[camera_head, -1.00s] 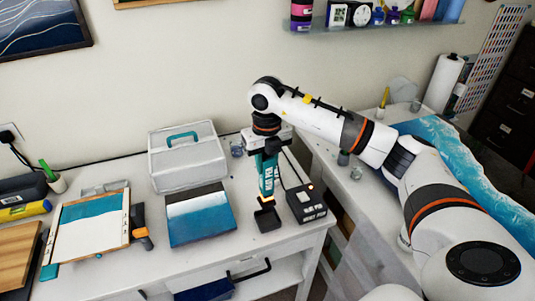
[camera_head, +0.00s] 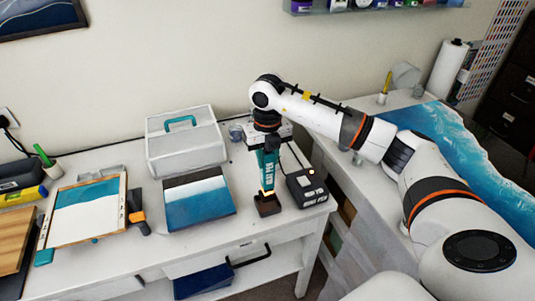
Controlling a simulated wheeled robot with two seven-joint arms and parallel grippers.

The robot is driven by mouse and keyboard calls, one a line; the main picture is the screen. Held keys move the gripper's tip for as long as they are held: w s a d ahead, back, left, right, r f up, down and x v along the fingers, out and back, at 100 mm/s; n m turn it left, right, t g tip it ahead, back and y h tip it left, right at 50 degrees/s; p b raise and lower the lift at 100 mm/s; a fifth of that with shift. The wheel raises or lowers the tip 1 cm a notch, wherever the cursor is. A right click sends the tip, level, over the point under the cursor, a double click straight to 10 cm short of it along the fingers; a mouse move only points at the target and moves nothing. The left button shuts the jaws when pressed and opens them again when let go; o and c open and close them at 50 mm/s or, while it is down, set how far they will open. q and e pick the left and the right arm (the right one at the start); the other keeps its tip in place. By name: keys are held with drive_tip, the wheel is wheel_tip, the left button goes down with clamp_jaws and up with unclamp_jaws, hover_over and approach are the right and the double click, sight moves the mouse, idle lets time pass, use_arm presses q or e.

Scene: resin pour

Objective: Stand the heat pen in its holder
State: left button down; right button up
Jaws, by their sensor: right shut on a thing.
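The heat pen (camera_head: 268,172) is a teal, upright tool with white lettering and an orange-yellow lower end. My right gripper (camera_head: 267,148) is shut on its upper part, from above. The holder (camera_head: 267,206) is a small dark block on the white table, directly below the pen. The pen's lower end is at the holder's top; I cannot tell how deep it sits inside. My left gripper is not in view.
A black control box (camera_head: 306,187) with a small light stands close to the right of the holder. A blue-and-white panel (camera_head: 199,203) lies to the left. A white case (camera_head: 186,145) stands behind it. The table's front edge is close.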

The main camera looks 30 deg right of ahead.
sight(267, 168)
drive_tip(key=shift+f+b, duration=1.45)
drive_tip(key=shift+f, duration=0.7)
drive_tip(key=o, duration=1)
drive_tip(key=shift+o, duration=0.2)
wheel_tip(267, 168, up, 11)
drive_tip(key=shift+r+b, duration=0.1)
drive_tip(key=shift+b, duration=0.95)
drive_tip(key=shift+r, duration=0.5)
